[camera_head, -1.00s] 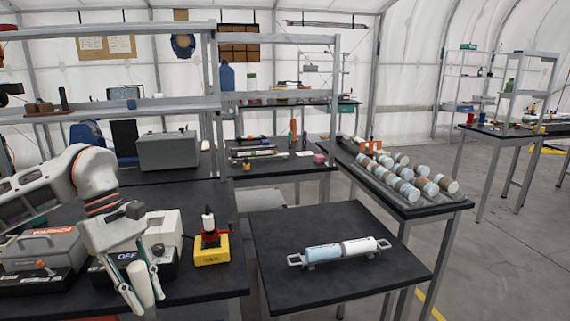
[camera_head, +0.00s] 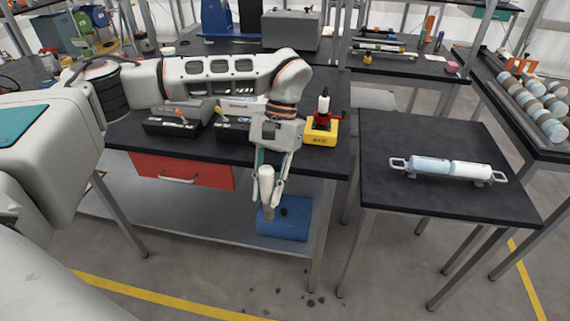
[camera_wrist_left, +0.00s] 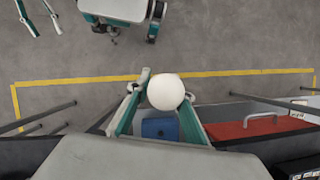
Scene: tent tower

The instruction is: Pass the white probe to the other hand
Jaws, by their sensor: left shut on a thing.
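The white probe (camera_head: 267,188) hangs upright between the fingers of my left gripper (camera_head: 269,204), which is shut on it, in front of the bench and clear of it. In the left wrist view the probe's round white end (camera_wrist_left: 166,92) sits between the green-and-grey fingers. My right gripper (camera_wrist_left: 38,15) shows only in the left wrist view, at the top left edge. Its two fingers are spread apart with nothing visible between them, and they are well away from the probe. The rest of it is cut off.
A black bench (camera_head: 338,150) with a red drawer (camera_head: 182,171) and a lower shelf holding a blue box (camera_head: 285,218) lies behind the probe. A yellow device (camera_head: 321,130) stands on the bench. A small black table (camera_head: 450,205) with a cylinder assembly is to the right. Open floor lies in front.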

